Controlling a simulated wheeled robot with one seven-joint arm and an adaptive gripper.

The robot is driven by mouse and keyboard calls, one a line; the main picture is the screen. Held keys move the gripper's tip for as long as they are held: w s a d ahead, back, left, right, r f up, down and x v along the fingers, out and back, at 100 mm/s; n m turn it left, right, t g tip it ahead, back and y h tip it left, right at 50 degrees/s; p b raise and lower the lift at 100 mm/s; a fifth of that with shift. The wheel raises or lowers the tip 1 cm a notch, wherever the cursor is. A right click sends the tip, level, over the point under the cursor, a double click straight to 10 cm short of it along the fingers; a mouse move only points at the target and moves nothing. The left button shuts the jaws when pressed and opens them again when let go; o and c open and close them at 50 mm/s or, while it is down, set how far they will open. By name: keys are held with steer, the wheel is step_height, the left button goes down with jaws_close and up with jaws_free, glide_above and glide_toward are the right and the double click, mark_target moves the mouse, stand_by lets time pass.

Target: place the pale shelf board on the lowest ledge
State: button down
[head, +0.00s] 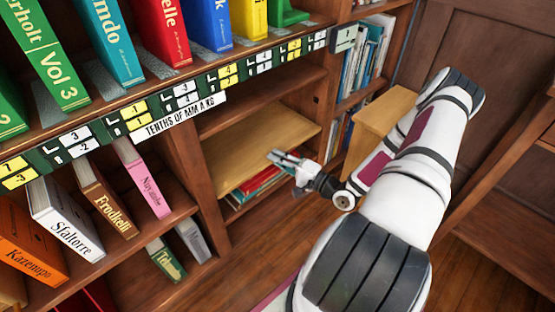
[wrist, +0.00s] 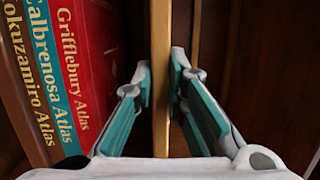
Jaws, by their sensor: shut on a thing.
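The pale shelf board (head: 245,150) is inside a compartment of the bookcase, lying about flat. My gripper (head: 272,157) is at its front edge and shut on it. In the wrist view the board (wrist: 160,120) shows edge-on as a narrow tan strip between the two teal-padded fingers. Below the board lies a stack of flat books (head: 262,181); in the wrist view they are a red Grifflebury Atlas (wrist: 88,60), a teal one and a brown one. The ledges at the board's sides are hidden, so I cannot tell whether it rests on them.
A fixed brown shelf (head: 255,105) is above the board. Upright books fill the shelves to the left, such as the pink one (head: 142,178). A wooden stool or box (head: 380,122) stands behind my arm. Wooden floor (head: 268,252) is open in front of the bookcase.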

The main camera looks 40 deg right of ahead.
steer(key=c, duration=1.5)
jaws_free()
steer(key=shift+r, duration=0.1)
steer(key=v, duration=1.2)
